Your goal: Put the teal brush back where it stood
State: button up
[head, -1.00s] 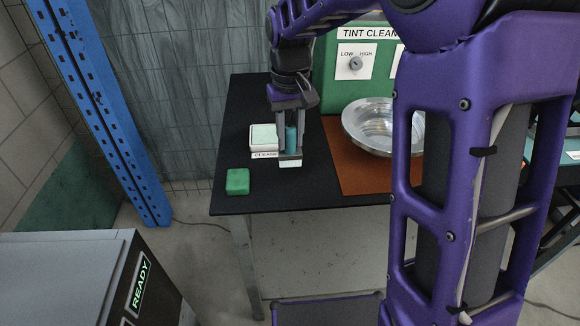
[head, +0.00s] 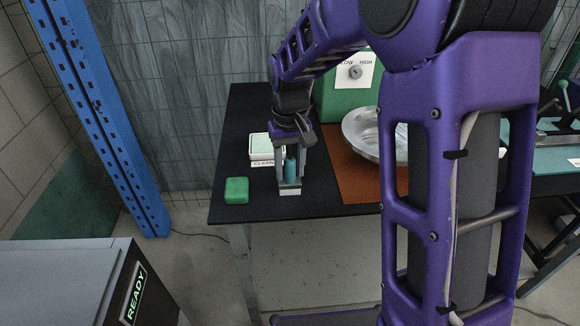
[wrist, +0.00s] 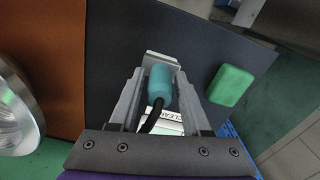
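The teal brush (head: 291,170) is between the two fingers of my gripper (head: 289,178) at the front of the black table, to the right of the green block. In the wrist view the brush (wrist: 161,88) is upright-looking, with a black cord-like part toward the palm and a pale, flat part beyond its teal body. In the head view a grey strip with a pale piece shows below the fingers. The fingers of my gripper (wrist: 158,85) are close on both sides of the teal body. I cannot tell whether its bottom touches the table.
A white tray (head: 256,157) labelled "CLEAN" stands just behind-left of the brush. A green block (head: 237,190) lies at the table's front left. A metal bowl (head: 366,142) sits on a brown mat (head: 345,187) at right. Bare black table (head: 243,112) lies behind the tray.

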jog(key=shift+o, duration=0.9)
notch_tip(320, 180, up, 12)
jog(key=shift+r+p, duration=0.2)
jog(key=shift+p, duration=1)
